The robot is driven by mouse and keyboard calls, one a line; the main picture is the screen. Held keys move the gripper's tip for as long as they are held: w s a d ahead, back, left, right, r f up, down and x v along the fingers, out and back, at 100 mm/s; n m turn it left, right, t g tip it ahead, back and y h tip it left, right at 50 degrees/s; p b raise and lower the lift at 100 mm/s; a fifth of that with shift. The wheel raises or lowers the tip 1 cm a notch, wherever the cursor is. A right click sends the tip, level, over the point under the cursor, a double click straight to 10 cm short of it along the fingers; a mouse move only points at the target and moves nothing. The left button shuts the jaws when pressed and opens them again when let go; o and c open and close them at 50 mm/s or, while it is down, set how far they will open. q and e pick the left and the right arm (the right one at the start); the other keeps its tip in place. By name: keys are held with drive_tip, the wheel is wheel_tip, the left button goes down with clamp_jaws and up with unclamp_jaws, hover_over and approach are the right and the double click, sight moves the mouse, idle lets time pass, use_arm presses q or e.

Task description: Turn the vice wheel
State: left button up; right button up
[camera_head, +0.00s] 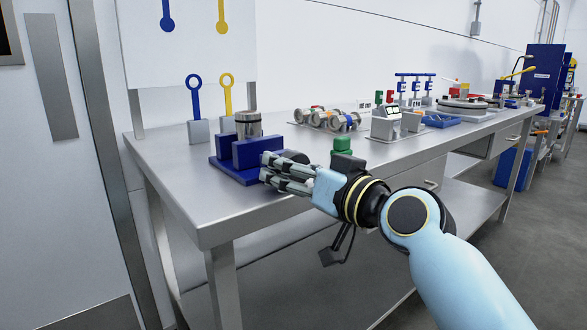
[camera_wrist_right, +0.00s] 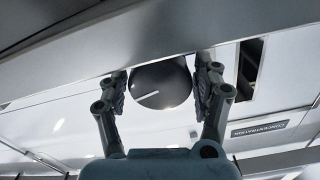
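The blue vice (camera_head: 231,170) stands at the left front of the metal table, with a steel cylinder (camera_head: 248,125) in its jaws. Its dark wheel (camera_head: 295,156) faces right and is partly behind my fingers. My right gripper (camera_head: 264,168) reaches in from the right at the table's front edge. In the right wrist view, the round dark wheel (camera_wrist_right: 160,84), with a white line on its face, sits between the two fingers of my right gripper (camera_wrist_right: 162,75). The fingers are apart on either side, close to its rim; firm contact does not show. My left gripper is out of view.
A green-topped block (camera_head: 342,147) stands just behind my right wrist. Steel fittings (camera_head: 328,118), a white device (camera_head: 385,122) and a blue tray (camera_head: 440,120) lie farther right.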

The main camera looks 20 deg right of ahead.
drive_tip(key=shift+s, duration=0.15)
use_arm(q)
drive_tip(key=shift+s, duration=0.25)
use_arm(e)
drive_tip(key=v, duration=1.1)
drive_tip(key=shift+s+d, duration=0.15)
drive_tip(key=shift+s, duration=0.2)
drive_tip(key=shift+r, duration=0.1)
